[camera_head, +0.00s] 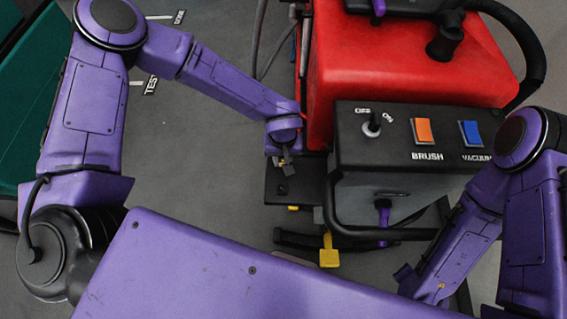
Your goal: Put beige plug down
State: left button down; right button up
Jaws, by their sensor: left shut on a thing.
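My left gripper (286,160) is at the end of the purple arm that reaches in from the left. It is beside the red tank's lower left corner, above a black ledge on the machine's left side. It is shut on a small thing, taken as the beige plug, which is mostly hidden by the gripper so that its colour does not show. My right arm (465,240) comes in from the right and points down to the lower left. Its gripper jaws cannot be made out.
The scrubber has a red tank (400,75) and a black control panel (395,140) with an orange brush switch (423,131) and a blue vacuum switch (471,133). A yellow tag (329,252) hangs below the panel. Grey floor is open on the left, near a green surface (35,90).

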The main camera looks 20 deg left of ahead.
aim_at(283, 159)
pick_arm(q)
jog(key=shift+w, duration=0.1)
jog(key=shift+f, duration=0.1)
jog(key=c, duration=0.8)
grip_release()
jog(key=shift+c, duration=0.2)
notch_tip(283, 159, up, 12)
jog(key=b, duration=0.1)
jog(key=shift+r, duration=0.2)
jog(key=shift+f, duration=0.1)
